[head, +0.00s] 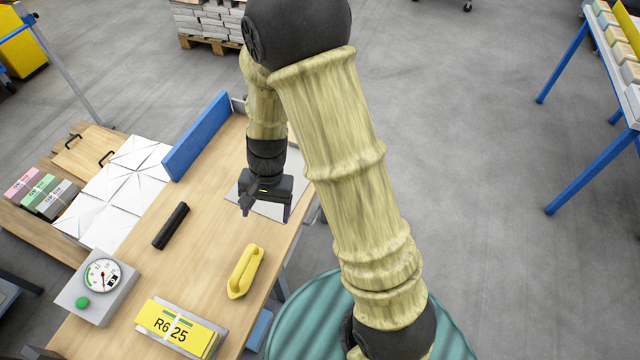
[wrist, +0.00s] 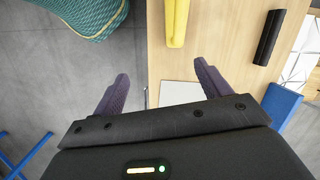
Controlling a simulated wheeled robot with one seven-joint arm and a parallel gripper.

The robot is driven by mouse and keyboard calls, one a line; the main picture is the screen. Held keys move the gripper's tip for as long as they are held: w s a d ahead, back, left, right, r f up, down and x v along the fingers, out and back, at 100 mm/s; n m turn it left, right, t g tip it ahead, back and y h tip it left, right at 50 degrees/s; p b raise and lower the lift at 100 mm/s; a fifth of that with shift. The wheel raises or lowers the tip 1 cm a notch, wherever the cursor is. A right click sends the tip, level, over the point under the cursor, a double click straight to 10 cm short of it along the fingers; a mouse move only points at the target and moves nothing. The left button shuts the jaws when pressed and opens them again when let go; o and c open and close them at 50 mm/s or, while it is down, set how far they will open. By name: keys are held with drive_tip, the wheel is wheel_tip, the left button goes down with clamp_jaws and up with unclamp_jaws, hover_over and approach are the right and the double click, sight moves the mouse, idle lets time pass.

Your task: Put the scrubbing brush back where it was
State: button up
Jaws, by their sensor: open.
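The scrubbing brush (head: 245,271) looks like the yellow, iron-shaped piece with a raised handle, lying on the wooden bench near its right edge. It also shows, cut off, at the top of the wrist view (wrist: 177,22). My gripper (head: 265,211) is open and empty above the bench, behind the brush and apart from it. In the wrist view its two dark fingers (wrist: 160,72) are spread with nothing between them. A pale flat plate (head: 296,180) lies on the bench below my gripper, partly hidden by it.
The wooden bench also holds a black bar (head: 171,226), a dial gauge box (head: 96,292) and a yellow labelled bundle (head: 180,328). A blue upright panel (head: 197,136) stands along the far left edge. A green ribbed drum (head: 310,318) stands right of the bench.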

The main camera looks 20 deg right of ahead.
drive_tip(key=s+d+r+n+t+h, duration=0.2)
drive_tip(key=s+d+r+n+t, duration=0.2)
drive_tip(key=d+r, duration=0.7)
drive_tip(key=shift+s+d+n, duration=0.5)
drive_tip(key=shift+s+n, duration=0.1)
drive_tip(key=shift+s, duration=0.1)
